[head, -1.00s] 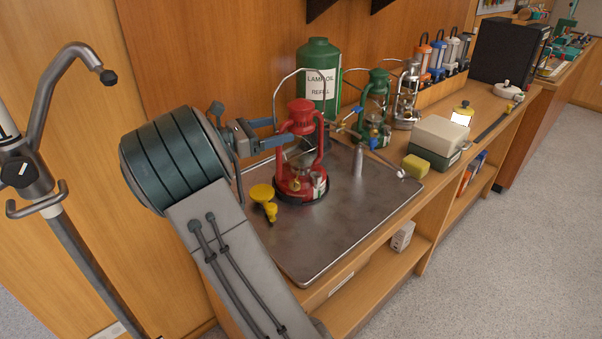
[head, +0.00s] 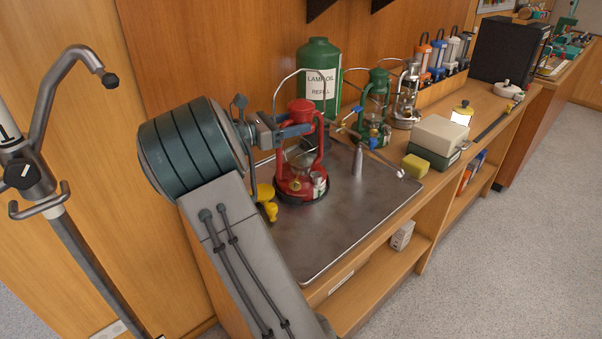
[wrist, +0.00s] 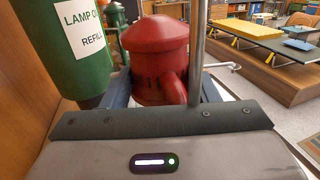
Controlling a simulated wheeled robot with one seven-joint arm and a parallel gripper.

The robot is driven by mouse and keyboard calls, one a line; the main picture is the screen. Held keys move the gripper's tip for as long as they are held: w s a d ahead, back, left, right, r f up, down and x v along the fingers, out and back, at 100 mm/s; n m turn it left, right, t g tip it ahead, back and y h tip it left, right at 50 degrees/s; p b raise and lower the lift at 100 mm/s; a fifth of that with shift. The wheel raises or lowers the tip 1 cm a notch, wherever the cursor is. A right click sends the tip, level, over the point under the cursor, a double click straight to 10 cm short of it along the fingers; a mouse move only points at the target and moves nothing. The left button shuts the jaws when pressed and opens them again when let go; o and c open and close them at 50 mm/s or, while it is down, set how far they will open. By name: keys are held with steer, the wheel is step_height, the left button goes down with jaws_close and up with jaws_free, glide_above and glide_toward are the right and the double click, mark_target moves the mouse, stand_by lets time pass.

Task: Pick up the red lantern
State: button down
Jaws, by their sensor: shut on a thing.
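The red lantern (head: 301,182) stands upright on the metal tray (head: 340,230), with its wire bail raised above it. My gripper (head: 303,130) reaches it from the left at the height of its upper body. In the wrist view, the red cap and upper body of the lantern (wrist: 157,50) sit between my two blue fingers (wrist: 164,88), which are shut on it. The bail's metal rod (wrist: 198,45) rises close in front of the wrist camera. The lantern's lower part is hidden in the wrist view.
A green lamp-oil container (head: 318,60) stands close behind the lantern. A green lantern (head: 371,125) and a grey nozzle-like piece (head: 357,162) are to its right. Yellow pieces (head: 268,200) lie to its left. The front of the tray is clear.

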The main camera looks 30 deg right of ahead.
mark_target(289, 107)
steer(key=shift+r, duration=0.2)
steer(key=shift+r, duration=1.85)
steer(key=shift+s+d+r, duration=0.1)
steer(key=shift+s+r, duration=0.05)
steer(key=shift+r, duration=0.05)
steer(key=s+d+r, duration=0.5)
steer(key=s+r, duration=0.1)
steer(key=s, duration=0.4)
steer(key=shift+d+r+b, duration=0.15)
steer(key=shift+r+b, duration=0.2)
